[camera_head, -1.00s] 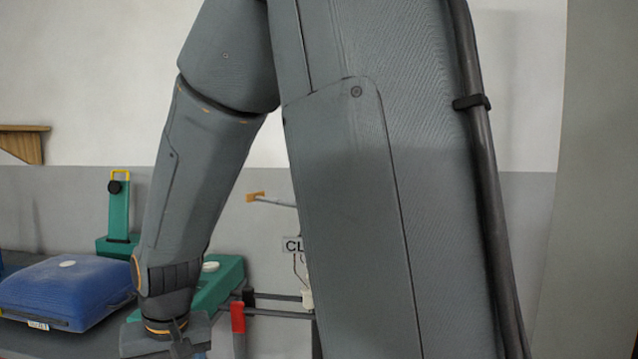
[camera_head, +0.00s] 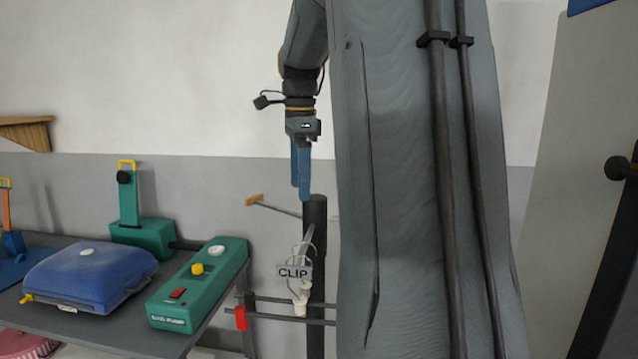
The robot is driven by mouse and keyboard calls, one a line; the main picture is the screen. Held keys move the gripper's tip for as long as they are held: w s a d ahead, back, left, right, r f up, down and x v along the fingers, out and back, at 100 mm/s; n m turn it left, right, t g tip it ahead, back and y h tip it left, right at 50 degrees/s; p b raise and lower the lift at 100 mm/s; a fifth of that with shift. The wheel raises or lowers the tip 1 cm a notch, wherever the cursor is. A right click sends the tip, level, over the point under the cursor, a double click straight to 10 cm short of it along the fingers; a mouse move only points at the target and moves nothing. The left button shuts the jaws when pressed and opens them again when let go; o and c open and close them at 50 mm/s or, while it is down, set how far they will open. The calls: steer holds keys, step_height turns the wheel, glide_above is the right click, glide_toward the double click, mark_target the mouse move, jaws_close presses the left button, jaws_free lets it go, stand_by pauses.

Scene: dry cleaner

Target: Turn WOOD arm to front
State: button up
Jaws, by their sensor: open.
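My gripper (camera_head: 301,192) points down with blue fingers, just above the top of a dark upright post (camera_head: 315,212). A gap to the post cannot be judged from this view. The fingers overlap from this side; the gripper is open and nothing shows between them. A thin arm with an orange-brown end (camera_head: 255,200) reaches left from behind the post. No WOOD label is readable; my own arm hides what lies right of the post.
A grey table (camera_head: 92,338) at left carries a blue case (camera_head: 88,272), a green box with buttons (camera_head: 200,285) and a green stand (camera_head: 140,225). Dark horizontal bars with a red end (camera_head: 241,318) stick out near the post. A wooden shelf (camera_head: 25,133) is on the wall.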

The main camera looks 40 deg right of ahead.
mark_target(314, 196)
steer(key=shift+m, duration=0.8)
steer(key=s+d+r, duration=0.2)
steer(key=shift+d+r+p, duration=0.2)
steer(key=shift+r+p, duration=0.1)
steer(key=shift+s+d+f, duration=0.1)
steer(key=shift+s+f, duration=0.05)
step_height(314, 196, down, 7)
steer(key=p, duration=0.2)
steer(key=shift+f+p, duration=0.15)
steer(key=shift+p, duration=0.2)
steer(key=c, duration=1.5)
